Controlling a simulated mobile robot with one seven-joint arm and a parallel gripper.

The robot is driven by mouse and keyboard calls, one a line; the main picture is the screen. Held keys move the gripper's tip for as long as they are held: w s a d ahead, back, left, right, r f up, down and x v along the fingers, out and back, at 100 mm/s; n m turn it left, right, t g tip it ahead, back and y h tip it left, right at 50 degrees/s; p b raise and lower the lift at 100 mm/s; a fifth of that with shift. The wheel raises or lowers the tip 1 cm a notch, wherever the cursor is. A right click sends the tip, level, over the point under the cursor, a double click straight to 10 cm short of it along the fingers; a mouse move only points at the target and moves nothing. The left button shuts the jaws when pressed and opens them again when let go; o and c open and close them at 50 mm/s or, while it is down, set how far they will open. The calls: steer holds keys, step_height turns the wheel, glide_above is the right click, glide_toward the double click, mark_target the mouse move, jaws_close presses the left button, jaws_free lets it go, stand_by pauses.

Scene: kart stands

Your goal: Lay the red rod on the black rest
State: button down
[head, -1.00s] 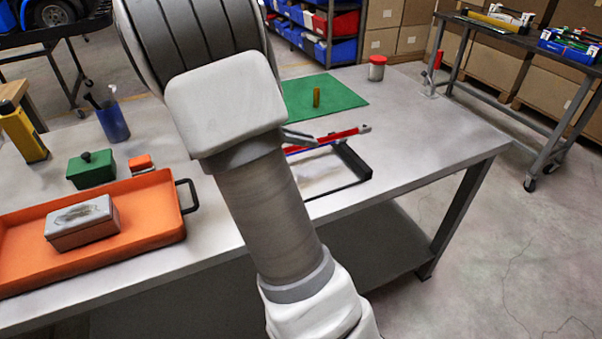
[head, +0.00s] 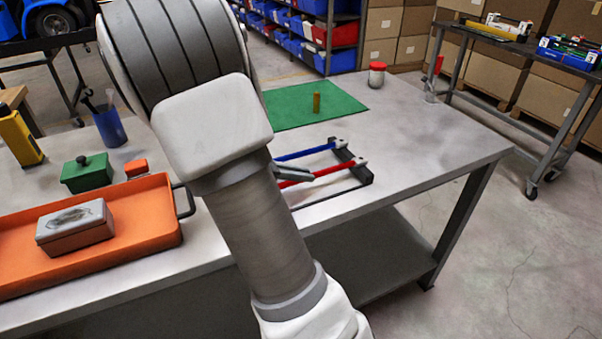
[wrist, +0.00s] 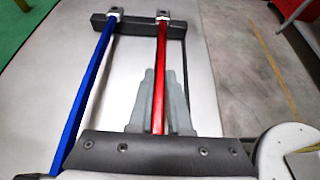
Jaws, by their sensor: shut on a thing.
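The red rod (head: 331,170) runs through the grip of my gripper (wrist: 160,80). The wrist view shows the grey fingers on both sides of the red rod (wrist: 162,55). Its pale-capped far end lies over the far bar of the black rest (wrist: 138,27). I cannot tell whether it touches that bar. The blue rod (wrist: 92,95) lies across the black rest (head: 358,183), to the left of the red one and roughly parallel. My arm hides the near end of the rest and of both rods in the head view.
A green mat (head: 290,111) with a small yellow-brown upright piece (head: 316,103) lies behind the rest. A red-lidded jar (head: 377,75) stands farther back. An orange tray (head: 150,215) is at the left. The table's right part is clear.

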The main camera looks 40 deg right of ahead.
steer(key=c, duration=0.8)
jaws_free()
steer(key=shift+c, duration=0.2)
steer(key=shift+w+a+r, duration=0.1)
steer(key=shift+a+r, duration=0.15)
steer(key=shift+r, duration=0.1)
steer(key=p+v, duration=0.3)
steer(key=v, duration=0.8)
steer(key=shift+a, duration=0.15)
steer(key=s+a+r+m+t+y, duration=0.4)
steer(key=s+a+m+y, duration=0.2)
steer(key=s+m, duration=0.1)
steer(key=s+a+r+m+t+y, duration=0.4)
steer(key=s+a+m+y, duration=0.1)
steer(key=s+a+m, duration=0.2)
steer(key=shift+s+a+m+t+y, duration=0.35)
steer(key=shift+s+m, duration=0.35)
steer(key=shift+s, duration=0.5)
steer(key=shift+d+r, duration=0.1)
